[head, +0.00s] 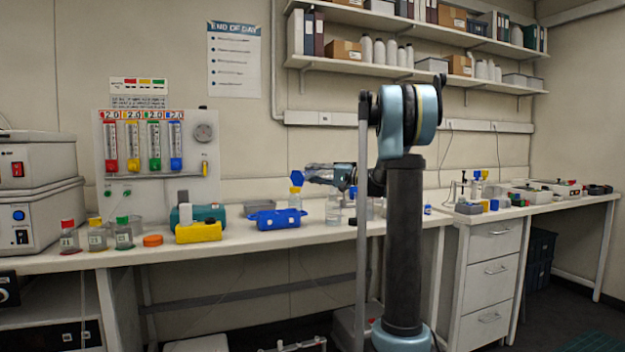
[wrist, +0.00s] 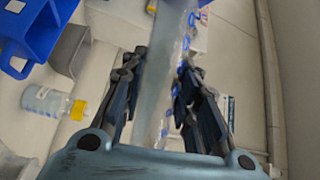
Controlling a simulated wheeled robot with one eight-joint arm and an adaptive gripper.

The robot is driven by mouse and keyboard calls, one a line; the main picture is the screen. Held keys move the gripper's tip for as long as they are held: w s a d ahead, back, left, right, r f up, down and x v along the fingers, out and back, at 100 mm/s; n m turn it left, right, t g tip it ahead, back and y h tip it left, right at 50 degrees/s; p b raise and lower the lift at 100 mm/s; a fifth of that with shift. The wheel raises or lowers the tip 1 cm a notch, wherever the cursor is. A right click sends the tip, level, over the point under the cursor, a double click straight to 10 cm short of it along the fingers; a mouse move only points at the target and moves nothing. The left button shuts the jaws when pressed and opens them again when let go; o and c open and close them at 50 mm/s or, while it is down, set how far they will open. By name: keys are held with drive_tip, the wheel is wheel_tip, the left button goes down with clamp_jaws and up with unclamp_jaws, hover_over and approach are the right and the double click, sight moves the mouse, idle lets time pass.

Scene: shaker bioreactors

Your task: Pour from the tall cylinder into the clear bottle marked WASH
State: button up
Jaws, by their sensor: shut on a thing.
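My gripper (head: 322,176) is above the bench, reaching left. In the wrist view its two dark fingers (wrist: 160,112) are closed on the tall cylinder (wrist: 158,110), a clear tube with blue marks that runs lengthwise between them. A blue hexagonal piece (head: 297,177) left of the gripper looks like the cylinder's foot, so the cylinder seems tipped well over; its mouth is hidden. A clear bottle (head: 333,209) stands on the bench below the gripper; I cannot read whether it is marked WASH. A clear bottle with a yellow cap (wrist: 48,101) also shows in the wrist view.
A blue rack (head: 277,219) and a yellow rack (head: 199,233) sit on the bench to the left. Several small capped bottles (head: 97,236) and an orange lid (head: 152,240) are further left. My arm hides part of the bench behind it.

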drive_tip(key=shift+r+m, duration=0.35)
drive_tip(key=shift+m, duration=0.05)
drive_tip(key=shift+w+d+r+m, duration=0.1)
drive_tip(key=shift+r+m, duration=0.2)
drive_tip(key=shift+m, duration=0.1)
drive_tip(key=shift+w+d+r+m+t+y, duration=0.1)
drive_tip(key=shift+r+m+t+y, duration=0.15)
drive_tip(key=shift+r+m, duration=0.35)
drive_tip(key=shift+w+d+r+m+t+y, duration=0.1)
drive_tip(key=shift+r+m+t+y, duration=0.15)
drive_tip(key=shift+r+m, duration=0.3)
idle(0.5)
drive_tip(key=shift+f, duration=0.1)
idle(1.4)
drive_tip(key=shift+s+a+n, duration=0.2)
drive_tip(key=shift+n, duration=0.75)
drive_tip(key=shift+s+a+f+n+g+h, duration=0.15)
drive_tip(key=shift+f+n+g+h, duration=0.25)
drive_tip(key=shift+f+n, duration=0.45)
drive_tip(key=shift+s+a+f+n+g+h, duration=0.1)
drive_tip(key=shift+f+n+g+h, duration=0.4)
drive_tip(key=shift+n, duration=0.55)
drive_tip(key=shift+f, duration=0.1)
